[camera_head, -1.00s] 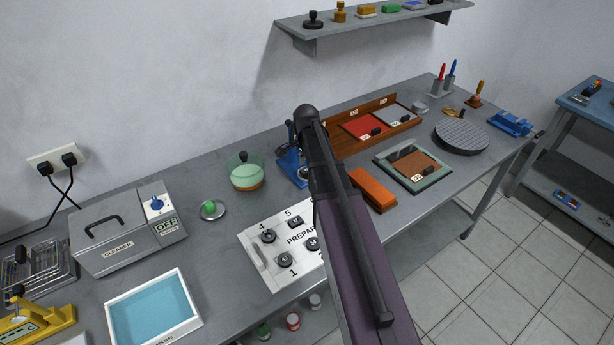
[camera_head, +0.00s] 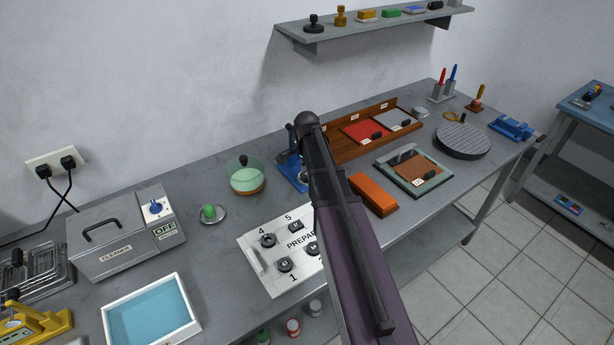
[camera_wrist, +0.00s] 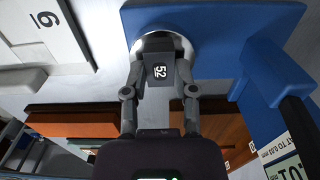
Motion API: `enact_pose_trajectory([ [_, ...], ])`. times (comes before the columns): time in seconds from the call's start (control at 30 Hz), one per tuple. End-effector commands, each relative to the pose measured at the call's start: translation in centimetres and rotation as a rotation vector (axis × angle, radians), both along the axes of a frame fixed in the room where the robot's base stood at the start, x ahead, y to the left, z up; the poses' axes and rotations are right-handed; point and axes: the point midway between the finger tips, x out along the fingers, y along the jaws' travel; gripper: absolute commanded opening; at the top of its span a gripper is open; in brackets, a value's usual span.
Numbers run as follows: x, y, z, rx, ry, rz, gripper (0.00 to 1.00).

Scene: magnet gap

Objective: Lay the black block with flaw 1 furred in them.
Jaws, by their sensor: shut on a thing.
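My gripper (camera_wrist: 160,82) is shut on a small dark block (camera_wrist: 159,75) with a white number label that looks like 52. The wrist view shows the block at the white round part (camera_wrist: 146,22) of a blue device (camera_wrist: 225,18); I cannot tell whether they touch. In the head view my arm hides the gripper and block, and the blue device (camera_head: 294,172) shows beside the arm. Several black pieces, including one by number 1 (camera_head: 284,265), lie on the white PREPARE board (camera_head: 262,262), partly behind my arm. I cannot make out a furred flaw.
A green-tinted glass bowl (camera_head: 246,176), a green-knobbed dish (camera_head: 210,213), a CLEANER box (camera_head: 112,240) reading OFF and a blue-filled tray (camera_head: 150,318) stand left. An orange block (camera_head: 373,194), framed plate (camera_head: 385,164), wooden tray (camera_head: 345,151) and round grey plate (camera_head: 462,139) stand right.

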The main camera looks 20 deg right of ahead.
Motion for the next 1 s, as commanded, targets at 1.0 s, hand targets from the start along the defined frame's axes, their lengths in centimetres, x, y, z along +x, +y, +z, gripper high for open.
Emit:
enact_pose_trajectory([
  [1.0,0.0,0.0,5.0,0.0,0.0,0.0,0.0],
])
